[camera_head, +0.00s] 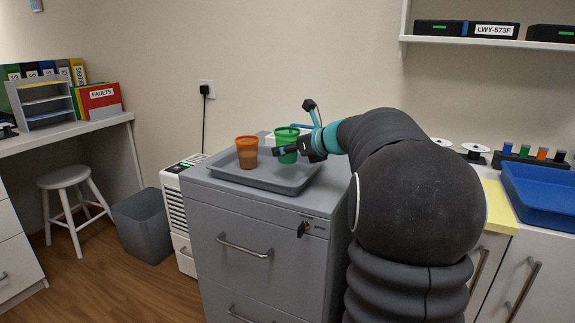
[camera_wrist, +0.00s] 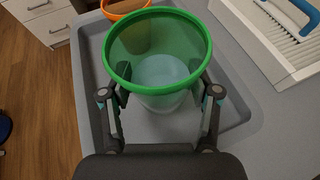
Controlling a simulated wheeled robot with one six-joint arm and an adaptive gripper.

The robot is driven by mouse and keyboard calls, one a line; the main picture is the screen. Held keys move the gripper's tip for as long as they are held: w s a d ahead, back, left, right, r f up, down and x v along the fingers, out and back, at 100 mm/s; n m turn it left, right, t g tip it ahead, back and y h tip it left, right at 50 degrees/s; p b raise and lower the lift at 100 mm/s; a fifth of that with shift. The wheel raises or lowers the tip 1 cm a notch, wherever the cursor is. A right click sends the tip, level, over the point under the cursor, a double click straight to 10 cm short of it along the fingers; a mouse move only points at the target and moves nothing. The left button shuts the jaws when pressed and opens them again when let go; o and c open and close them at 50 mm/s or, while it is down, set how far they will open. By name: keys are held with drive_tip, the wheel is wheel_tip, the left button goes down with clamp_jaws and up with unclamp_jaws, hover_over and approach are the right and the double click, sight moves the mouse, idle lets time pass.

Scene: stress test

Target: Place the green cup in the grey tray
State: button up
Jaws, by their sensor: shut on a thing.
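The green cup (camera_head: 287,138) is a translucent, upright cup, and my gripper (camera_head: 300,150) is shut on it from the right in the head view. In the wrist view the green cup (camera_wrist: 157,50) sits between the two fingers of my gripper (camera_wrist: 160,95), with its open rim toward the camera. The grey tray (camera_head: 222,172) lies on top of a grey drawer cabinet, and the cup is over its right part. The tray's rim also shows in the wrist view (camera_wrist: 84,75). I cannot tell whether the cup's base touches the tray floor.
An orange cup (camera_head: 247,154) stands in the tray, left of the green cup. A white item with a blue handle (camera_wrist: 290,15) is beyond the tray's right side in the wrist view. The grey cabinet (camera_head: 262,208) has a key in its front. A blue tray (camera_head: 545,190) is far right.

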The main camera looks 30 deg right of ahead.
sight(294, 162)
drive_tip(key=shift+f+b, duration=0.4)
drive_tip(key=shift+f, duration=1.6)
drive_tip(key=shift+f, duration=0.2)
drive_tip(key=o, duration=0.8)
drive_tip(key=shift+r, duration=0.1)
drive_tip(key=shift+c, duration=0.2)
